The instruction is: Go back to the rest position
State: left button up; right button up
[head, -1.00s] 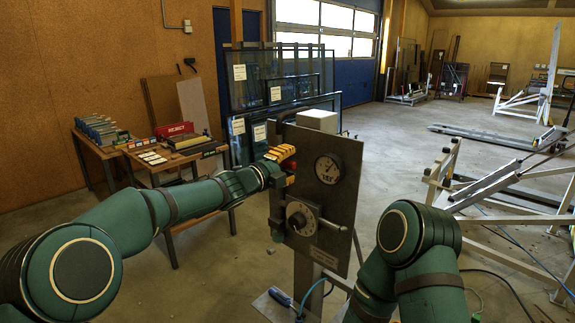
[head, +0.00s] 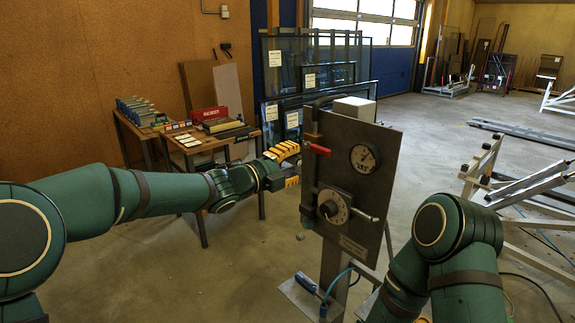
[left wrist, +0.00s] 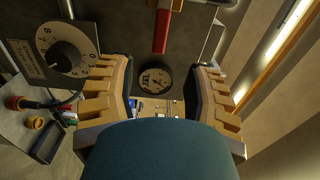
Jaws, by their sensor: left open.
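My left gripper (head: 293,167) is open and empty, with its yellow fingers just left of the grey metal panel (head: 360,215). The panel carries a valve with a red handle (head: 318,149), a round gauge (head: 363,158) and a dial (head: 333,207). The fingers are apart from the red handle. In the left wrist view, the open fingers (left wrist: 160,95) frame the gauge (left wrist: 155,78), with the red handle (left wrist: 161,30) above and the dial (left wrist: 65,50) at the left. My right arm shows at the right of the head view; its gripper is out of sight.
A wooden table (head: 196,145) with tools and a red box stands behind my left arm. Framed glass panes (head: 310,80) lean at the back. A metal frame (head: 485,165) stands at the right. A blue-handled tool (head: 306,284) lies at the panel's base.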

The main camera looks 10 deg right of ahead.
pick_arm(q)
jog(key=shift+s+a, duration=0.45)
jog(key=shift+a, duration=0.15)
jog(key=s+a+f+n+g+y, duration=0.1)
jog(key=s+a+f+n+y, duration=0.4)
jog(key=f, duration=0.6)
jog(key=s+a+f+n, duration=0.1)
jog(key=a+f+n, duration=0.1)
jog(key=f+n, duration=0.7)
jog(key=s+a+f+n+g+y, duration=0.1)
jog(key=s+a+f+n+y, duration=0.25)
jog(key=f, duration=0.85)
jog(key=s+a+f+n+g+y, duration=0.1)
jog(key=s+a+f+n+g, duration=0.2)
jog(key=s+f+n, duration=0.4)
jog(key=s+a+f+n+g+y, duration=0.1)
jog(key=s+a+f+n+g, duration=0.2)
jog(key=s, duration=1.1)
notch_tip(320, 180, down, 5)
jog(key=a+n, duration=0.2)
jog(key=n, duration=0.1)
jog(key=shift+s+a+r+n+y, duration=0.15)
jog(key=shift+a+n+y, duration=0.05)
jog(key=shift+n+y, duration=0.15)
jog(key=shift+d, duration=0.1)
